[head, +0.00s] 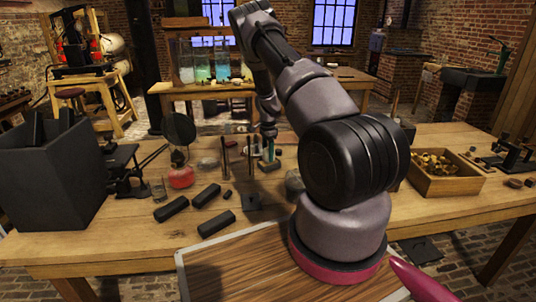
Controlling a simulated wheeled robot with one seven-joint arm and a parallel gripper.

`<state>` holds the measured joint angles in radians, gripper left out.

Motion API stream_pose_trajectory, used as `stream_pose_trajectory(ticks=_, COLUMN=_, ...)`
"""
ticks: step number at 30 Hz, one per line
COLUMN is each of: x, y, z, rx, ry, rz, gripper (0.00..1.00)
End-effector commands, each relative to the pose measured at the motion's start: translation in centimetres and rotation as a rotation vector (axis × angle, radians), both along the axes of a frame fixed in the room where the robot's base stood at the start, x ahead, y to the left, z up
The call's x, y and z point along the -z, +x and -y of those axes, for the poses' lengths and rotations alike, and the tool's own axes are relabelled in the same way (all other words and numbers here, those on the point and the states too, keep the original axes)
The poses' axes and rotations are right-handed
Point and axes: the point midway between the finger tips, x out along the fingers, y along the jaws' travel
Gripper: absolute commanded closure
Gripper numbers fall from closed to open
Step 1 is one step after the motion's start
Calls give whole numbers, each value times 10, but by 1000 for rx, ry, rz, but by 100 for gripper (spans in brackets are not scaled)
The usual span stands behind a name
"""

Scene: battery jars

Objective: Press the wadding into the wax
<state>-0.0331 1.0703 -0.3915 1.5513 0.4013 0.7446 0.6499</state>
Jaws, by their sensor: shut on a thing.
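My gripper (268,131) points down over the far part of the workbench, small in the head view. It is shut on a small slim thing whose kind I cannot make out. Directly below it stands a small upright pale-green and yellowish piece (268,150) on a dark block (269,166). I cannot tell whether the held thing touches this piece. Neither the wadding nor the wax can be told apart surely at this size. A pale grey lump (208,162) lies left of the gripper, and a larger grey lump (293,182) lies nearer, partly beside my arm.
Two thin dark posts (226,156) stand left of the gripper. Dark bars (172,208), a red round vessel (181,177) and a glass (158,188) stand nearer on the workbench (120,238). A wooden box of brass pieces (445,184) is at right, a large dark bin (50,180) at left.

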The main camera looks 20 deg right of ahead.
Motion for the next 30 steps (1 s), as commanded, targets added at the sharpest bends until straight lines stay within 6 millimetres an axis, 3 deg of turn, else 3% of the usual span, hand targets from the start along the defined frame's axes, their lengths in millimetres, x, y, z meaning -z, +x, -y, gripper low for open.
stream_pose_trajectory(ticks=30, x=8, y=0, z=0, rx=0, ry=0, rz=0, gripper=93)
